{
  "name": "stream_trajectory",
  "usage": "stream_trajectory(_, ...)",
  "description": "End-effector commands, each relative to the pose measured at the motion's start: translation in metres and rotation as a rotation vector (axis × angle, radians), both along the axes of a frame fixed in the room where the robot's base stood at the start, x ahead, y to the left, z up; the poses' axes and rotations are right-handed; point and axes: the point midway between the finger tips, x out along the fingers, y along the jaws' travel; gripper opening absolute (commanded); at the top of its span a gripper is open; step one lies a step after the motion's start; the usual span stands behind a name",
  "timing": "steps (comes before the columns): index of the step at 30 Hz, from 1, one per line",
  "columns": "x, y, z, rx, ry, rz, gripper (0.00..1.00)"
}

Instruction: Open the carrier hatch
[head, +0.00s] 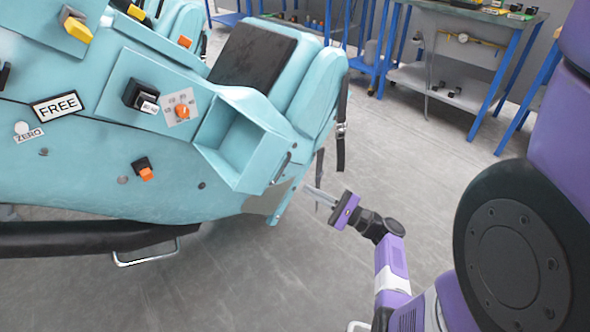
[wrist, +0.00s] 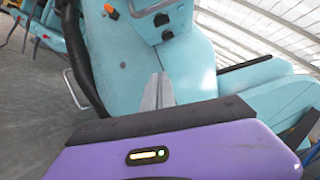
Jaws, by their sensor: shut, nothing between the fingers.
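The carrier is a large teal coaster car (head: 110,175) filling the left of the head view; it also shows in the wrist view (wrist: 195,60). On its near end a teal box-like part (head: 238,150) has a recessed face, with a small dark handle (head: 282,167) on its right side. I cannot tell for sure which panel is the hatch. My gripper (head: 311,191) is just right of and below this handle, fingers pointing at the car, apart from the handle as far as I see. In the wrist view its fingers (wrist: 158,90) are together and empty.
Black straps (head: 341,130) hang from the car's right end, above my gripper. A metal loop rail (head: 147,255) and a black padded bar (head: 85,238) run along the car's lower side. Blue-legged workbenches (head: 470,75) stand behind. The grey floor (head: 400,160) between is clear.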

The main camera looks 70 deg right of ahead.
Motion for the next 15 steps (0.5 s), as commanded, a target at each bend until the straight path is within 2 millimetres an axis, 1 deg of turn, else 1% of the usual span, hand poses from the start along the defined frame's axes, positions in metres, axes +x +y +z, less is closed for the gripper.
stream_trajectory(1,-0.004,0.006,0.009,-0.037,-0.053,0.005,0.0)
stream_trajectory(3,-0.008,0.012,0.023,-0.108,-0.106,0.008,0.0)
stream_trajectory(5,-0.008,0.016,0.025,-0.147,-0.111,0.013,0.0)
stream_trajectory(8,-0.005,0.017,0.026,-0.173,-0.106,0.008,0.0)
stream_trajectory(11,0.004,0.016,0.03,-0.175,-0.105,0.007,0.0)
stream_trajectory(15,0.025,0.015,0.039,-0.174,-0.106,0.008,0.0)
